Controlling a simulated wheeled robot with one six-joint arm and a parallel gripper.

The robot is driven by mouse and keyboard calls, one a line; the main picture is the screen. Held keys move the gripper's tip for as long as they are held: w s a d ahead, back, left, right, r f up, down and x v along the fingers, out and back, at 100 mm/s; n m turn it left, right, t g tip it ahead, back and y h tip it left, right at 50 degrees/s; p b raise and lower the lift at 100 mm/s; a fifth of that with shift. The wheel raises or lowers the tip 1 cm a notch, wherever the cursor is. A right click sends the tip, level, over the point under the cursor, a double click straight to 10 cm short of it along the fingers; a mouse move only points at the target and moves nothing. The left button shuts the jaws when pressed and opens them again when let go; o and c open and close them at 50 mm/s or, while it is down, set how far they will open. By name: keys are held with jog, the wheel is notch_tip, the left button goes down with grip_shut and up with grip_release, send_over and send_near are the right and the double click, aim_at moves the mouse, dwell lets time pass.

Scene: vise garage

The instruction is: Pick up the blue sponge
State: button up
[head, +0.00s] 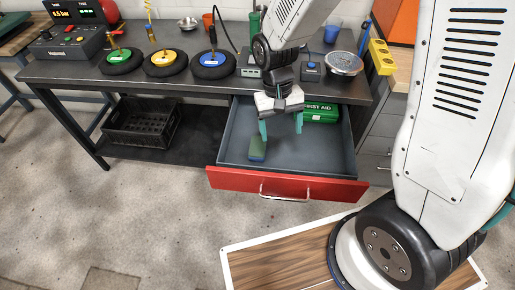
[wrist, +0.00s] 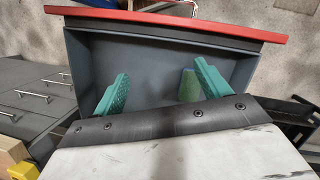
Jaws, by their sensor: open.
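The blue sponge (head: 257,148) lies in the open drawer, toward its left front; its upper face looks blue and a side looks green. My gripper (head: 281,134) hangs over the drawer, open and empty, with teal fingers spread apart. The sponge is just left of and below the left finger in the head view. In the wrist view the sponge (wrist: 187,86) shows as a green patch beside the right finger of my gripper (wrist: 162,72), partly hidden by it.
The red-fronted drawer (head: 285,187) is pulled out below the workbench. A green first aid box (head: 320,113) lies at its back right. A black crate (head: 141,122) sits on the lower shelf.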

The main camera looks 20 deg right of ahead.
jog(key=shift+m+t, duration=0.4)
jog(key=shift+m, duration=0.5)
jog(key=w+a+f, duration=0.1)
jog(key=f, duration=0.2)
jog(key=w+a+f, duration=0.1)
jog(key=w+f, duration=0.1)
jog(key=f, duration=0.1)
jog(key=w+f, duration=0.1)
jog(key=f, duration=0.2)
jog(key=shift+w+a+f, duration=0.3)
jog(key=shift+w+a, duration=0.05)
jog(key=shift+a, duration=0.05)
jog(key=m+t, duration=0.1)
jog(key=t, duration=0.1)
send_over(258, 145)
jog(key=shift+s+a+f, duration=0.2)
jog(key=shift+f, duration=0.25)
jog(key=shift+w+m+y, duration=0.25)
jog(key=shift+m+y, duration=0.05)
jog(key=shift+m, duration=0.2)
notch_tip(258, 145, down, 8)
jog(key=shift+s+d+r, duration=0.1)
jog(key=shift+d, duration=0.05)
jog(key=shift+c, duration=0.2)
jog(key=c, duration=1)
